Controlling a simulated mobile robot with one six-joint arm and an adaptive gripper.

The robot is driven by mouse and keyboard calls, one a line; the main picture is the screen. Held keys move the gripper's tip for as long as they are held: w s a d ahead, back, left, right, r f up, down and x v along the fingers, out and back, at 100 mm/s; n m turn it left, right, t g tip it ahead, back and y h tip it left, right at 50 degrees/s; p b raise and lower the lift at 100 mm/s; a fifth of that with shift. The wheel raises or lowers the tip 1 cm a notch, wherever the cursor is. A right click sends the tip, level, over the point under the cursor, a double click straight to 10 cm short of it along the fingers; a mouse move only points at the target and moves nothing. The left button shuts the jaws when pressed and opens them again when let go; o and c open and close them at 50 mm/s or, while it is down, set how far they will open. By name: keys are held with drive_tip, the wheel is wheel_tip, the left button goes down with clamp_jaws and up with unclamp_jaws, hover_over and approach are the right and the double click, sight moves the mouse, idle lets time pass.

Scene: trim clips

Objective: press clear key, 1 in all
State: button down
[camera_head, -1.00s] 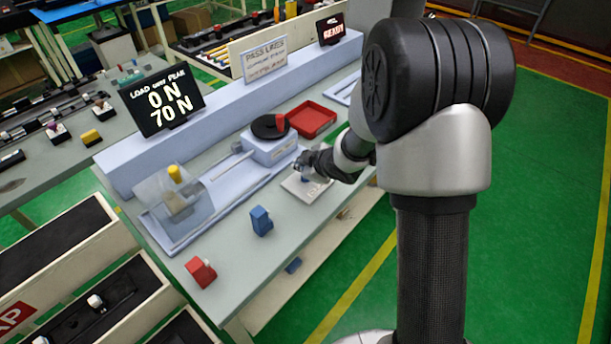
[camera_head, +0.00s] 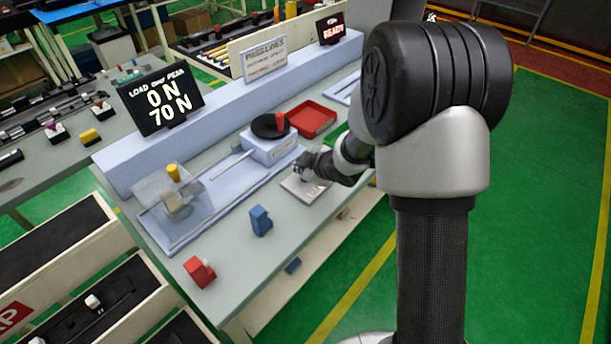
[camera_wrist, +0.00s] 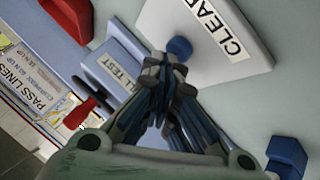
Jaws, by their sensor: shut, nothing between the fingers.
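The clear key is a blue round button (camera_wrist: 180,47) on a white plate (camera_wrist: 222,60) labelled CLEAR. In the head view the plate (camera_head: 297,188) lies on the bench, and my gripper hides the button. My gripper (camera_wrist: 164,66) is shut and empty. In the wrist view its fingertips are right beside the button and partly overlap it; I cannot tell whether they touch. In the head view my gripper (camera_head: 302,172) is low over the plate. The load display (camera_head: 165,98) reads 0 N with a peak of 70 N.
A test rig with a red-handled black disc (camera_head: 272,127) stands just left of the plate. A red tray (camera_head: 313,119) lies behind. A blue block (camera_head: 261,221) and a red block (camera_head: 199,271) stand on the bench nearer the front. A second screen reads READY (camera_head: 330,29).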

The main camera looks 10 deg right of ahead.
drive_tip(key=shift+f, duration=0.35)
drive_tip(key=shift+r, duration=0.1)
idle(0.4)
drive_tip(key=shift+r+p, duration=0.65)
drive_tip(key=shift+r, duration=0.2)
wheel_tip(320, 180, up, 5)
drive_tip(key=p, duration=0.5)
drive_tip(key=shift+r, duration=0.1)
idle(0.4)
